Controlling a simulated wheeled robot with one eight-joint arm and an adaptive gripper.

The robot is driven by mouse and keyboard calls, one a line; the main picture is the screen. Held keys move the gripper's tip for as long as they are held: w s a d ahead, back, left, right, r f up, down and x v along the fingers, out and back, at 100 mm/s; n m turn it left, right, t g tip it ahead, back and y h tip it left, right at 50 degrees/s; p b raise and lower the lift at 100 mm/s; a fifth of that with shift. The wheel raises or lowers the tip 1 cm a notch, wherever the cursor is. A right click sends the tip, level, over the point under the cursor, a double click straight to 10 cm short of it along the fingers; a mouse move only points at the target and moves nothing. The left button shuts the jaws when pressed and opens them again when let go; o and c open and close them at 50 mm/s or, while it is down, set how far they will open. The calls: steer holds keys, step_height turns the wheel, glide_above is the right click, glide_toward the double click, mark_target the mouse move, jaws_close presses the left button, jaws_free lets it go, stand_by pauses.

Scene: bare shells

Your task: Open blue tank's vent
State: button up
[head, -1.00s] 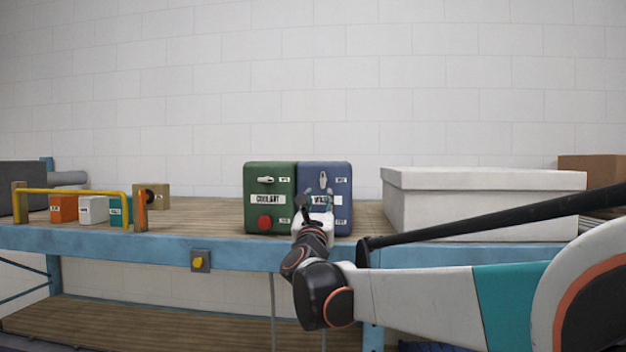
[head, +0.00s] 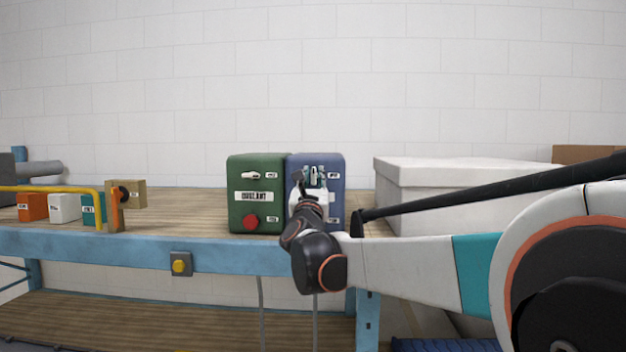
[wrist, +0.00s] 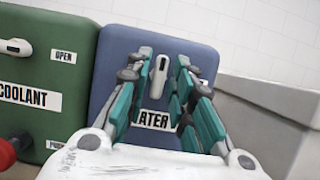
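The blue tank (head: 335,165) stands on the bench, right beside the green tank. It also shows in the wrist view (wrist: 112,50), with a label ending in "ATER" (wrist: 153,121). Its vent lever (wrist: 158,76) is a small pale handle standing close to upright on the front face. My gripper (wrist: 162,62) is in front of this face, its teal fingers apart, one on each side of the lever. I cannot tell whether either finger touches it. In the head view my gripper (head: 313,178) covers part of the tank's front.
The green "COOLANT" tank (head: 258,170) has a sideways pale lever (head: 257,175) and a red knob (head: 251,222). A large white box (head: 450,175) stands to the right. Small coloured blocks and a yellow rail (head: 60,189) are at the left.

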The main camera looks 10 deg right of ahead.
jaws_close()
steer(key=shift+m, duration=0.5)
steer(key=m+h+b, duration=0.1)
steer(key=m, duration=0.1)
steer(key=m+g+h+b, duration=0.1)
steer(key=m+h, duration=0.1)
steer(key=m, duration=0.1)
steer(key=shift+a+g, duration=0.2)
steer(key=shift+g, duration=0.1)
steer(key=m+g+h, duration=0.1)
steer(key=m, duration=0.2)
steer(key=m+g+h+b, duration=0.1)
steer(key=m, duration=0.2)
steer(key=shift+r, duration=0.2)
steer(key=m+g, duration=0.1)
steer(key=m, duration=0.2)
steer(key=m+g, duration=0.1)
steer(key=m, duration=0.1)
steer(key=shift+a+r+m+h, duration=0.1)
steer(key=shift+m+h, duration=0.3)
steer(key=shift+r+m+g+y+p, duration=0.15)
steer(key=shift+m+g+p, duration=0.2)
steer(key=shift+m, duration=0.8)
steer(key=shift+f+m+g+y+p, duration=0.15)
steer(key=shift+m+g, duration=0.3)
steer(key=shift+m, duration=0.7)
steer(key=shift+r, duration=0.1)
